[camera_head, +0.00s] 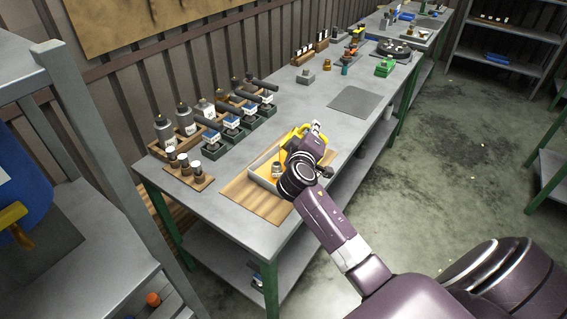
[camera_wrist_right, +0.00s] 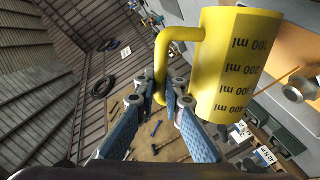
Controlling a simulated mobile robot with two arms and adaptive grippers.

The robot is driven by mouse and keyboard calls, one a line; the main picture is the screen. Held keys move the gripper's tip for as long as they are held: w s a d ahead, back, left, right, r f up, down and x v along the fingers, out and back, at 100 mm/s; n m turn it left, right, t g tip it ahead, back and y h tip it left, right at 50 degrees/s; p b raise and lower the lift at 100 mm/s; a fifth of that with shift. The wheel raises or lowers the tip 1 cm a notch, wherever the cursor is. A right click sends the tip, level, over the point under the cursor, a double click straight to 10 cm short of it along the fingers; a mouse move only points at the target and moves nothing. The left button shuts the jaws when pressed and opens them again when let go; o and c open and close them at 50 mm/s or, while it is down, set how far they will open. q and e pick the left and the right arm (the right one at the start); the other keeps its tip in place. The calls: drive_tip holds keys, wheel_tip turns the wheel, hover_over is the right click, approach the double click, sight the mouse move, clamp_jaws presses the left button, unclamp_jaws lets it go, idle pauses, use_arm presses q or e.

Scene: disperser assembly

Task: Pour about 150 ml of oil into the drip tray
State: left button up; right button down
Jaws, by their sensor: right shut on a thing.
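The yellow measuring jug (camera_head: 293,139) is over the far part of the shallow pale drip tray (camera_head: 262,183) on the workbench. In the right wrist view the jug (camera_wrist_right: 232,65) shows black millilitre marks along its side. My right gripper (camera_wrist_right: 164,92) is shut on the jug's handle; in the head view my wrist partly hides the jug and tray. A small brass-coloured part (camera_head: 276,169) is in the tray. I cannot see any oil or the jug's fill level. My left gripper is not in view.
A brown mat (camera_head: 236,191) lies under the tray. Several bottles (camera_head: 164,131), small jars (camera_head: 185,165) and green-based devices (camera_head: 212,145) stand to the left. A grey mat (camera_head: 354,101) lies to the right, with a green part (camera_head: 384,67) beyond it.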

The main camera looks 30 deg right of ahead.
sight(325, 137)
drive_tip(key=shift+w+a+r+n+p, duration=0.15)
drive_tip(key=shift+w+a+n+p, duration=0.1)
drive_tip(key=shift+n+p, duration=0.15)
idle(2.1)
drive_tip(key=shift+d, duration=0.1)
drive_tip(key=s+d+m+b, duration=0.1)
drive_tip(key=b, duration=0.1)
drive_tip(key=s+f+m+b, duration=0.1)
drive_tip(key=m+b, duration=0.1)
drive_tip(key=s+d+f+m+t+b, duration=0.1)
drive_tip(key=b, duration=0.2)
drive_tip(key=shift+s+d+m, duration=0.35)
drive_tip(key=shift+m, duration=0.05)
drive_tip(key=shift+r+p, duration=0.3)
drive_tip(key=shift+r, duration=0.05)
drive_tip(key=s+d+f+m+t+b, duration=0.1)
drive_tip(key=s+d+f+m+b, duration=0.2)
drive_tip(key=b, duration=0.5)
drive_tip(key=shift+s+d+f+m+b, duration=0.35)
drive_tip(key=shift+s+f+m, duration=0.4)
drive_tip(key=shift+f+m, duration=0.65)
drive_tip(key=shift+a+r, duration=0.1)
drive_tip(key=shift+r, duration=0.15)
drive_tip(key=shift+f, duration=0.15)
